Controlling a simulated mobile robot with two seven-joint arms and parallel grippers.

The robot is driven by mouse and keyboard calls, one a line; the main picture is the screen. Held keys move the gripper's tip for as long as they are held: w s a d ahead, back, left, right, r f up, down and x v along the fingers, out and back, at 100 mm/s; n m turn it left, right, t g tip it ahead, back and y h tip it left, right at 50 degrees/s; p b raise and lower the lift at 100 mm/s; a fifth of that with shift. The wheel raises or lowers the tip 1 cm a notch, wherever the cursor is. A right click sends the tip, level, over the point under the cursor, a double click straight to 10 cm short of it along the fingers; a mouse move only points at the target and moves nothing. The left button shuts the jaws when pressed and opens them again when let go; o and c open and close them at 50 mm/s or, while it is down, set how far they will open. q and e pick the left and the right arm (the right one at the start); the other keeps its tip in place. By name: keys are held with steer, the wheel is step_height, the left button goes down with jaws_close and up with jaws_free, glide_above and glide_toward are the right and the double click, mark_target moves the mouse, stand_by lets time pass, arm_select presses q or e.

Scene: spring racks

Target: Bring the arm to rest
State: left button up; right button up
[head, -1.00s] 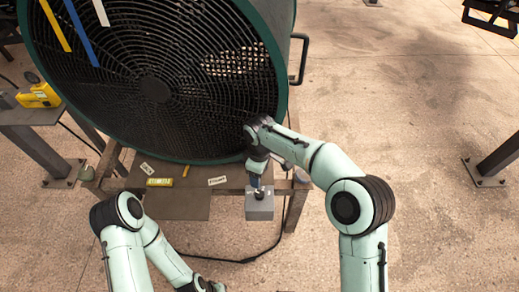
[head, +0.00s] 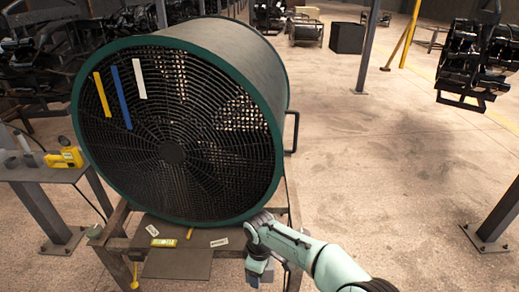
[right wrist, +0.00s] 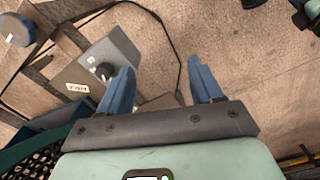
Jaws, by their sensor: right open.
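My right arm comes in from the lower right in the head view, with its gripper (head: 260,272) pointing down by the front right of the fan stand. In the right wrist view the gripper (right wrist: 162,84) has its two blue fingers wide apart with nothing between them. My left arm is outside the head view.
A big drum fan (head: 172,130) with yellow, blue and white ribbons stands on a wooden stand (head: 118,247). A yellow tool (head: 65,158) rests on a side table (head: 45,173) at left. Steel posts stand at right. Open floor (head: 390,170) lies right of the fan.

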steer(key=s+d+f+m+g+y+p, duration=0.1)
steer(key=s+d+f+m, duration=0.2)
steer(key=f, duration=0.5)
steer(key=s+d+f+m+g+y+p, duration=0.1)
steer(key=s+f+m+y, duration=0.1)
steer(key=s+f, duration=0.5)
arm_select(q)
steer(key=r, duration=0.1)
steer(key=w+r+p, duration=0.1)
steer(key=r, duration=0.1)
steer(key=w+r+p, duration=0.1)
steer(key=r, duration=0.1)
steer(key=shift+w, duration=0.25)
arm_select(e)
steer(key=s+d+f+m, duration=0.2)
steer(key=s+m, duration=0.2)
steer(key=s, duration=0.3)
steer(key=s+d+f+m, duration=0.3)
steer(key=s+m, duration=0.1)
steer(key=s, duration=0.3)
steer(key=s+d+f+m+t, duration=0.1)
steer(key=s+d+f+m, duration=0.2)
steer(key=s, duration=0.4)
steer(key=shift+s+d+m, duration=0.2)
steer(key=shift+s+m, duration=0.1)
steer(key=shift+m, duration=0.5)
